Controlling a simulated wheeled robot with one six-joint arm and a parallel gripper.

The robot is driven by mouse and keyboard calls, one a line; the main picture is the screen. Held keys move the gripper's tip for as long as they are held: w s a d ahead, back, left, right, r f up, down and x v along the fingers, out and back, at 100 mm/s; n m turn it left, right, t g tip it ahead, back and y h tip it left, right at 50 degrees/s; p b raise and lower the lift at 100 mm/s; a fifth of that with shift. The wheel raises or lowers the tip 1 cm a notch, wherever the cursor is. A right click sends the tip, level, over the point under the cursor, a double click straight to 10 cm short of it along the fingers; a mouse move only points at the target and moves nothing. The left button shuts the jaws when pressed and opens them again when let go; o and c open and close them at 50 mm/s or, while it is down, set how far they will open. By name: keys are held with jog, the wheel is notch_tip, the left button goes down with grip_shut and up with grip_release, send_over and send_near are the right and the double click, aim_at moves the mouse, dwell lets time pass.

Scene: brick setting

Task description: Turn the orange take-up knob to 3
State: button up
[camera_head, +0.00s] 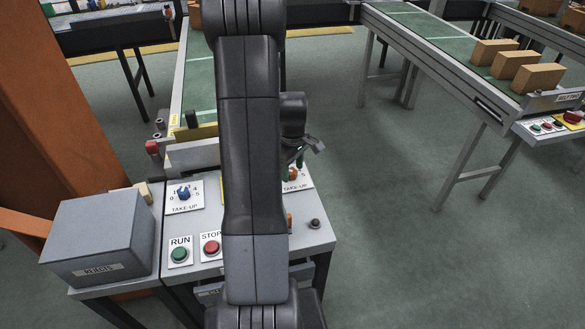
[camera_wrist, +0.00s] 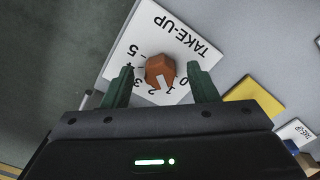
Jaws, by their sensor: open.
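The orange take-up knob (camera_wrist: 160,70) sits on a white TAKE-UP dial plate (camera_wrist: 150,38) numbered 0 to 5. Its white pointer mark is by the 1 and 2, and I cannot tell exactly where. My gripper (camera_wrist: 164,88) is open, with one green finger on each side of the knob. Gaps show between fingers and knob, so it is not gripped. In the head view the orange knob (camera_head: 292,174) is partly hidden by my arm and gripper.
A blue TAKE-UP knob (camera_head: 184,194) is on the same panel, left of my arm. The green RUN button (camera_head: 179,255) and red STOP button (camera_head: 211,248) are in front of it. A grey REJECTS box (camera_head: 100,240) stands at left. Open floor lies right of the panel.

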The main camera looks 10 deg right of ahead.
jog(key=shift+f, duration=0.2)
jog(key=c, duration=1)
jog(key=shift+o, duration=0.2)
